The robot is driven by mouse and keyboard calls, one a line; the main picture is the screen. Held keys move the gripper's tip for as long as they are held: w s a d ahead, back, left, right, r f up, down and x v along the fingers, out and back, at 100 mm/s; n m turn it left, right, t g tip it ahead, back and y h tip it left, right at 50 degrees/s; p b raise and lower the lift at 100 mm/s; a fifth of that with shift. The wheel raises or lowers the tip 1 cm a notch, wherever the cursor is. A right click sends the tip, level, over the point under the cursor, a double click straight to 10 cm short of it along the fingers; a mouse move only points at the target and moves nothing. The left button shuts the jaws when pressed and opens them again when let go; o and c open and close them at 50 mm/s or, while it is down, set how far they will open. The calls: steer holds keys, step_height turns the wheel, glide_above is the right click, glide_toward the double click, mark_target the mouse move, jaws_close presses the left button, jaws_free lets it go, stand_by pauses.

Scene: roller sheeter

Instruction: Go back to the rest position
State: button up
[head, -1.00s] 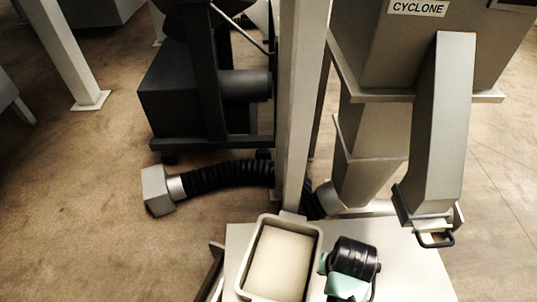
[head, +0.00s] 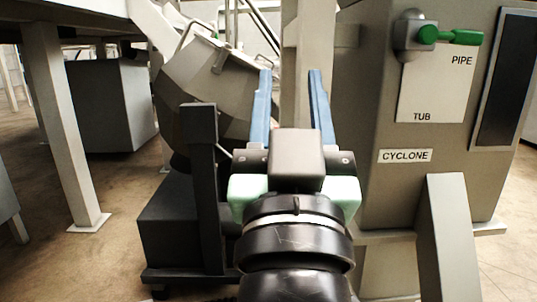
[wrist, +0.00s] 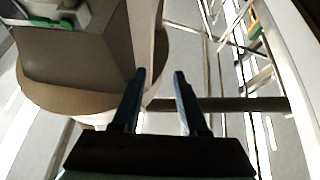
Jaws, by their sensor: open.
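My gripper (head: 290,85) is raised in the middle of the head view, its two blue fingers pointing up and away from me. The fingers are apart with nothing between them. My gripper also shows in the wrist view (wrist: 160,80), open and empty. Its fingertips lie in front of a pale upright post (head: 303,60) in the head view; I cannot tell how far off the post is.
The grey cyclone (head: 400,185) stands at right, with a green-handled lever (head: 450,36) beside a PIPE/TUB plate (head: 436,90). A dark wheeled unit (head: 180,230) stands at left. Another pale post (head: 62,140) stands farther left, with bare floor around it.

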steer(key=s+a+r+t+y+p, duration=0.1)
steer(key=s+a+r+t+p, duration=0.15)
steer(key=s+r, duration=0.6)
step_height(320, 180, up, 19)
steer(key=w+p, duration=0.1)
steer(key=p, duration=1.7)
steer(key=shift+w+d+r+n+t+p, duration=0.2)
steer(key=shift+w+n+t+p, duration=0.1)
steer(key=shift+w+t+p, duration=0.1)
